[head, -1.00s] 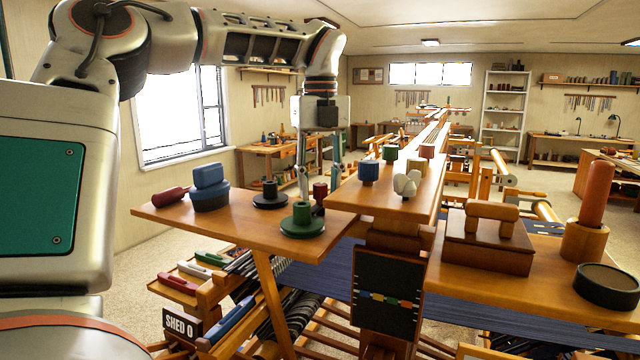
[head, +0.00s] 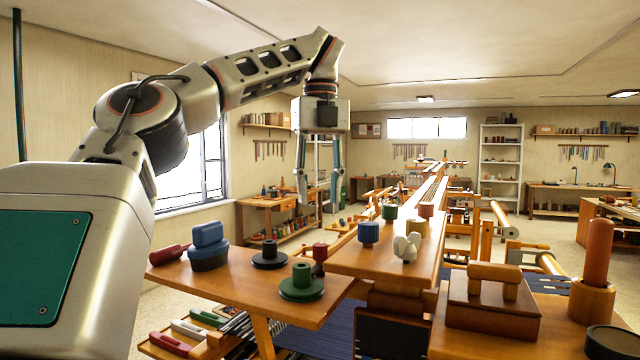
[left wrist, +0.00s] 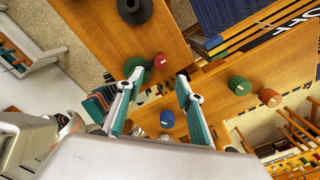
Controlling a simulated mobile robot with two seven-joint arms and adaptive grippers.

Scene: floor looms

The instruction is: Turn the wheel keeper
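A white lobed knob (head: 406,247), which looks like the wheel keeper, sits on the near end of the wooden loom beam (head: 360,262). A blue peg (head: 368,233) stands to its left; a wooden peg (head: 415,228) stands just behind it. My left gripper (head: 318,200) hangs in the air above the bench, up and to the left of the knob in the head view. Its two fingers are apart, with nothing between them. In the left wrist view the open fingers (left wrist: 160,80) point down over the board and beam; I cannot make out the knob there. My right gripper is not in view.
A side board (head: 235,285) holds a green spool (head: 301,283), a black spool (head: 269,253), a red peg (head: 320,252) and a blue block (head: 209,236). A brown box (head: 488,300) stands to the right.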

